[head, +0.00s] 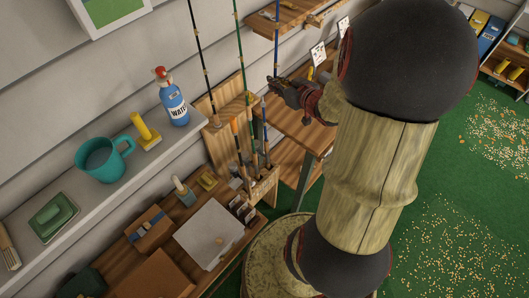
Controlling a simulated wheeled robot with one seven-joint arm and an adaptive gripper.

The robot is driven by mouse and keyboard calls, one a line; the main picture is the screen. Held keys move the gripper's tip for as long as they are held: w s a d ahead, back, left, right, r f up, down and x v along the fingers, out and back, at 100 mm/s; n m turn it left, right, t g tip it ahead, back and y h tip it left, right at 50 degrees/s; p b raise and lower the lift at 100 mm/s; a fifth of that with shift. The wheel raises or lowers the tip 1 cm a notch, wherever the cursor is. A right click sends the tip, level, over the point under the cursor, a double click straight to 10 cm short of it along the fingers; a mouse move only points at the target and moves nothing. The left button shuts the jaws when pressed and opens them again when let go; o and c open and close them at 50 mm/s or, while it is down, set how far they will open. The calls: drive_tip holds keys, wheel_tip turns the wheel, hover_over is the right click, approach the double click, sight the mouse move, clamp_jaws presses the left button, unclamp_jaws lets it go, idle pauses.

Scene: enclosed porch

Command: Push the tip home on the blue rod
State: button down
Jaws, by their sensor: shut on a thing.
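My gripper (274,88) is shut on the blue rod's upper length (277,40), near the lower end that shows. This thin length rises upright to the picture's top edge. Below and a little left, a blue lower piece (264,112) stands in the wooden rod rack (266,187). The end of the upper length is hidden at my gripper, and I cannot tell whether the two pieces touch. A dark rod (200,50) and a green rod (239,42) rise to the left of it.
Pale bits litter the green floor (420,180) at right.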

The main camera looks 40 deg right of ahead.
idle(0.4)
drive_tip(key=w+f+n+y+p, duration=0.1)
drive_tip(key=w+n+y+p, duration=0.1)
drive_tip(key=w, duration=0.5)
drive_tip(key=shift+w+f+n+g+y, duration=0.15)
drive_tip(key=shift+f+n+g+y, duration=0.25)
drive_tip(key=shift+y, duration=0.3)
drive_tip(key=shift+r+p, duration=0.2)
drive_tip(key=shift+p, duration=0.3)
drive_tip(key=b, duration=0.2)
hover_over(264, 104)
drive_tip(key=shift+w+d+f, duration=0.1)
drive_tip(key=shift+f, duration=1)
drive_tip(key=shift+w+f, duration=0.1)
drive_tip(key=shift+f, duration=1)
drive_tip(key=shift+p, duration=0.8)
drive_tip(key=shift+s+f+b, duration=0.15)
drive_tip(key=shift+f+b, duration=0.8)
drive_tip(key=shift+f, duration=0.8)
idle(0.7)
